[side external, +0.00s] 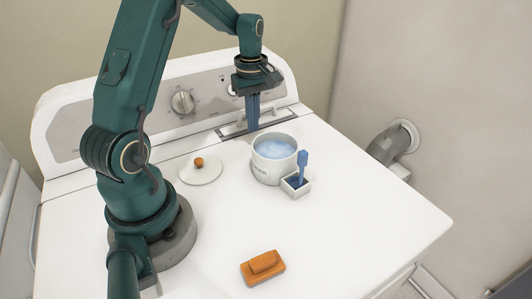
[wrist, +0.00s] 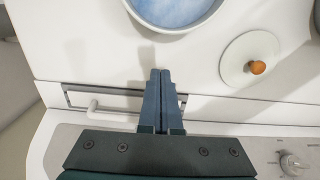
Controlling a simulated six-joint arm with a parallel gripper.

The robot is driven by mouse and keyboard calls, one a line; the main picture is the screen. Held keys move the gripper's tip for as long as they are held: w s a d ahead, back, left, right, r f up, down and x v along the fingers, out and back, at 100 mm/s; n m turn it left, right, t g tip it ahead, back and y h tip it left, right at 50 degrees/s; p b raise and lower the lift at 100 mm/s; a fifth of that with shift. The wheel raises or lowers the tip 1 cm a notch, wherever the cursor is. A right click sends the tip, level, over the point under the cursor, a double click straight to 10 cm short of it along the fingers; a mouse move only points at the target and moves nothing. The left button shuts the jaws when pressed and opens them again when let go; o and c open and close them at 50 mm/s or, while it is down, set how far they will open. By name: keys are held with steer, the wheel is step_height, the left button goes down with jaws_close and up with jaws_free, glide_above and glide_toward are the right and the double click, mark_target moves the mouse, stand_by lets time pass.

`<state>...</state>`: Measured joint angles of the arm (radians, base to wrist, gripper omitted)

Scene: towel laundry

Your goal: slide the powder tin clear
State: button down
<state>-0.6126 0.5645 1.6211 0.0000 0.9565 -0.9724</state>
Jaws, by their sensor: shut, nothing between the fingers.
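The white round powder tin (side external: 264,169) stands upright and uncovered on the washer top, with pale blue powder inside. Its near rim also shows at the top of the wrist view (wrist: 174,31). Its white lid (side external: 199,174), with a round orange-brown knob, lies flat to the left of the tin, apart from it; it also shows in the wrist view (wrist: 250,60). My gripper (side external: 253,128) points down behind the tin, near the control panel. Its dark blue fingers (wrist: 161,72) are shut together and empty, with a gap between them and the tin.
A small white square box (side external: 297,189) with a blue scoop (side external: 303,163) in it sits close against the tin's front right. An orange soap bar on an orange dish (side external: 263,270) lies near the front. A recessed hatch with a white handle (wrist: 95,108) is beneath my gripper. The right side is clear.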

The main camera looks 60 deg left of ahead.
mark_target(281, 164)
steer(key=d, duration=0.1)
steer(key=d+f, duration=0.1)
steer(key=d, duration=0.1)
steer(key=shift+f, duration=0.1)
steer(key=shift+d, duration=0.55)
steer(key=d, duration=1.7)
steer(key=shift+w+d, duration=0.15)
steer(key=shift+d, duration=0.25)
